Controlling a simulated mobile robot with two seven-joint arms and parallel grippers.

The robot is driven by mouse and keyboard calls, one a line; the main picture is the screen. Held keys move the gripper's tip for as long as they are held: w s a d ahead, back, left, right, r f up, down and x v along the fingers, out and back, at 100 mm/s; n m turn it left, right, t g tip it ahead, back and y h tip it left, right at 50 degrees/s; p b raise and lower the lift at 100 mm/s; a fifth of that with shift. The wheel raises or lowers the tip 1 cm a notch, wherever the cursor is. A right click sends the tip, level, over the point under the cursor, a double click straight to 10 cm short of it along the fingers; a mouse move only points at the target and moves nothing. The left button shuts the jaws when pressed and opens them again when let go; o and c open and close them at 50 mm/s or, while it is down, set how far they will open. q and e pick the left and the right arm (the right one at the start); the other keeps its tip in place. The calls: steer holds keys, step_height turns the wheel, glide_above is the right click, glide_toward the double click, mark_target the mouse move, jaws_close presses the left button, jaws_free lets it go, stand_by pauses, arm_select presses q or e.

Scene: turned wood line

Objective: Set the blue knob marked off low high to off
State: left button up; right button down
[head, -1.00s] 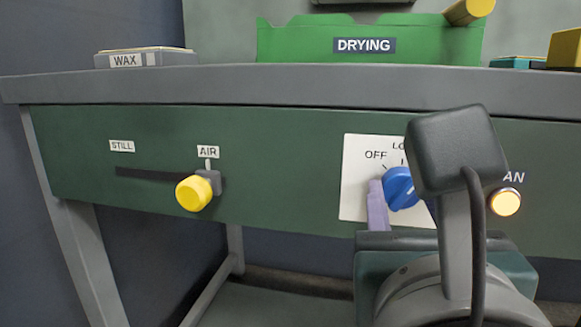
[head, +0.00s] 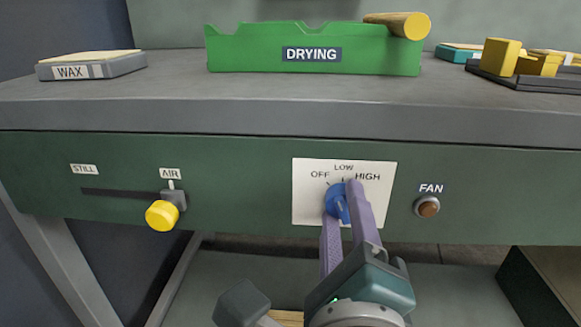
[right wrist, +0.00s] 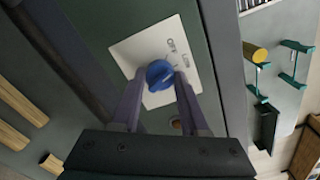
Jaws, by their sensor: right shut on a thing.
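The blue knob (head: 334,200) is on a white plate (head: 308,211) marked OFF, LOW and HIGH, on the green front panel. My right gripper (head: 341,206) is shut on the knob, one purple finger on each side, and partly covers it. In the right wrist view the knob (right wrist: 158,73) sits between the tips of my right gripper (right wrist: 158,82). I cannot tell for sure which mark the knob points to. My left gripper is not in view.
A yellow slider knob (head: 162,215) stands at AIR, left of the plate. The lamp under FAN (head: 427,207) is dark, to the right. A green DRYING rack (head: 230,55), a WAX box (head: 92,66) and yellow blocks (head: 499,57) are on the bench top (head: 200,105).

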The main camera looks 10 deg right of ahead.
steer(key=n+p, duration=0.2)
steer(key=n, duration=0.1)
steer(key=shift+n, duration=0.7)
steer(key=shift+c, duration=2.1)
jaws_free()
steer(key=shift+s, duration=0.1)
